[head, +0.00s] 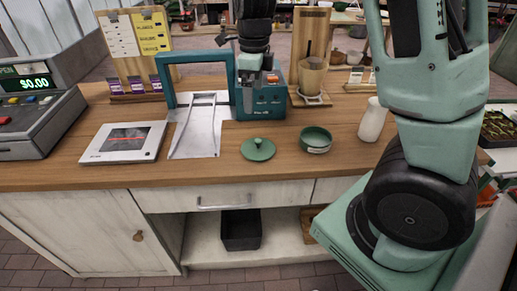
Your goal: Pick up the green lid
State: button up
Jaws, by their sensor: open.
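The green lid (258,149) lies flat on the wooden counter (215,177), with its small knob facing up. A green bowl-like container (316,140) stands just to its right, apart from it. My gripper (250,88) hangs above and behind the lid, in front of the teal machine, and touches neither lid nor container. Its jaws are small in this view and hold nothing that I can see.
A teal frame machine with a metal plate (193,125) stands left of the lid. A white scale (125,142) and a cash register (38,110) are farther left. A white cylinder (373,120) stands to the right. The counter in front of the lid is clear.

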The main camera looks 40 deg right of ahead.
jog(key=d+m, duration=0.1)
send_over(258, 140)
jog(key=f, duration=1.2)
jog(key=shift+w+d+p, duration=0.15)
jog(key=shift+w+p, duration=0.05)
jog(key=shift+p, duration=0.2)
jog(key=shift+s+f+p, duration=0.15)
jog(key=shift+f+p, duration=0.2)
jog(key=shift+f, duration=1)
jog(key=shift+s+f+p, duration=0.1)
jog(key=shift+f+p, duration=0.2)
jog(key=shift+f, duration=1.05)
